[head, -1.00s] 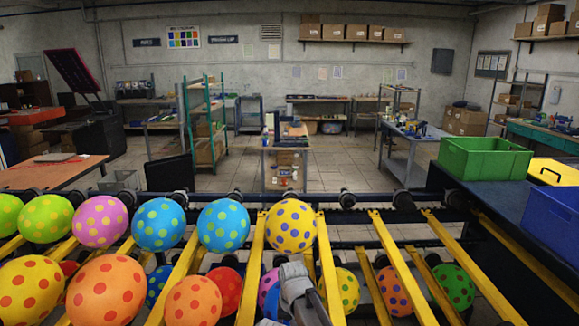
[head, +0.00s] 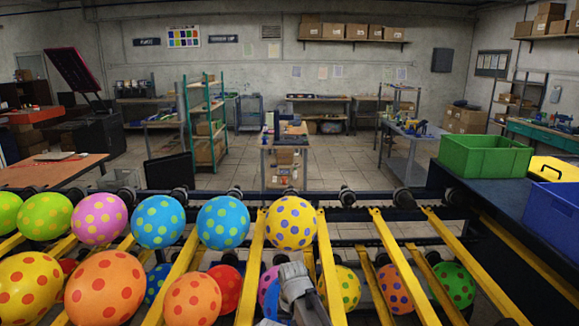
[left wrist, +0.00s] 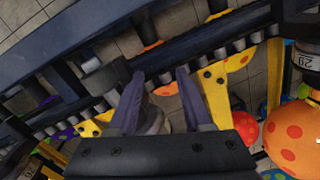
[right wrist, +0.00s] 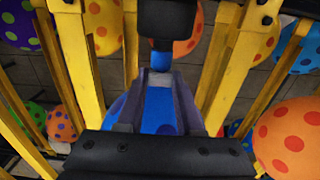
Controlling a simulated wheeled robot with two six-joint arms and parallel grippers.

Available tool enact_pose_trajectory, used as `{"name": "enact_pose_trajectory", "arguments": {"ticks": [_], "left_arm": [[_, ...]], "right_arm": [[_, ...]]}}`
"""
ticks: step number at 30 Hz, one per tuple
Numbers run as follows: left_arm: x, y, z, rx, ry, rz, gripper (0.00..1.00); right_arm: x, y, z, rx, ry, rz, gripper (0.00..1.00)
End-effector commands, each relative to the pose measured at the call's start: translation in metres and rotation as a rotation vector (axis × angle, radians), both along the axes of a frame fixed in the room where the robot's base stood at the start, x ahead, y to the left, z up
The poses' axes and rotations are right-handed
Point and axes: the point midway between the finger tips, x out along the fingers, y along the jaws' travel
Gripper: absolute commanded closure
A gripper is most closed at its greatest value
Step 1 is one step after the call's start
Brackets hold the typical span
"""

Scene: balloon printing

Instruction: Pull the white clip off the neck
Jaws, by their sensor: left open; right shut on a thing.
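The white clip is not clear in any view. A pale grey-beige shape (left wrist: 153,122) shows between my left fingers in the left wrist view, but I cannot tell what it is. My left gripper (left wrist: 160,76) is open, with its two dark purple fingers apart. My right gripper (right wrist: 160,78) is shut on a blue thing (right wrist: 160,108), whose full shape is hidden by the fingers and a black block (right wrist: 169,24). In the head view, a grey gripper (head: 290,268) sits below a yellow balloon with purple dots (head: 291,223). The neck of that balloon is hidden.
Dotted balloons, including a blue one (head: 223,223) and an orange one (head: 105,287), rest along yellow rails (head: 400,265). The rails stand close around the grippers. A green crate (head: 487,158) and a blue crate (head: 553,212) stand on the dark table at right.

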Motion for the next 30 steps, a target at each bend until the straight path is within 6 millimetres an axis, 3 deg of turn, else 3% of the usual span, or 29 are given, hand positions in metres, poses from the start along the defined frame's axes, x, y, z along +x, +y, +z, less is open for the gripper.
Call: {"name": "enact_pose_trajectory", "arguments": {"ticks": [14, 30], "left_arm": [[0.0, 0.0, 0.002, 0.0, 0.0, 0.0, 0.5], [0.0, 0.0, 0.033, 0.0, 0.0, 0.0, 0.5]], "right_arm": [[0.0, 0.0, 0.002, 0.0, 0.0, 0.0, 1.0], [0.0, 0.0, 0.033, 0.0, 0.0, 0.0, 1.0]]}}
